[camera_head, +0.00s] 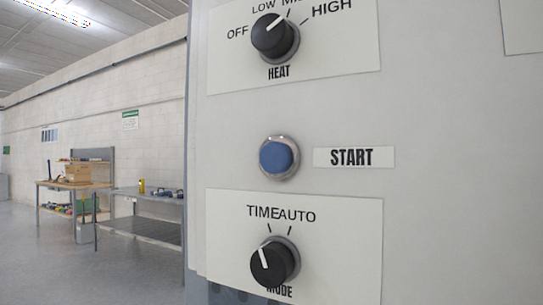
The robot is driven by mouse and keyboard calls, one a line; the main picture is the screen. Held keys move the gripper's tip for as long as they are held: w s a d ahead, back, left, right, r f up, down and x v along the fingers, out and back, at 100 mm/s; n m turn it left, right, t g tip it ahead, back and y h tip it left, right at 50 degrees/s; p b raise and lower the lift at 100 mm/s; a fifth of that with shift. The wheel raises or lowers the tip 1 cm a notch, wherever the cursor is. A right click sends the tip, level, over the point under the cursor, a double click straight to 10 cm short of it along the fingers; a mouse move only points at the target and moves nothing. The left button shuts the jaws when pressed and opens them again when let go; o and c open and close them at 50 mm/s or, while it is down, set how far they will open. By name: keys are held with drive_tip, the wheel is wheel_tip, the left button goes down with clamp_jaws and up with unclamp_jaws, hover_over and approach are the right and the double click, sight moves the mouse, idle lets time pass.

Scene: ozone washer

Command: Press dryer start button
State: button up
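The dryer start button (277,157) is a round blue button in a silver ring on a pale grey panel (450,220). A white label (354,157) reading START is just to its right. The button's face is clear, with nothing touching it. My gripper is not in view.
A black HEAT knob (274,37) sticks out above the button, and a black MODE knob (273,262) sticks out below it. To the left, beyond the panel's edge, are a metal table (145,194), a wooden workbench (75,184) and open floor (50,260).

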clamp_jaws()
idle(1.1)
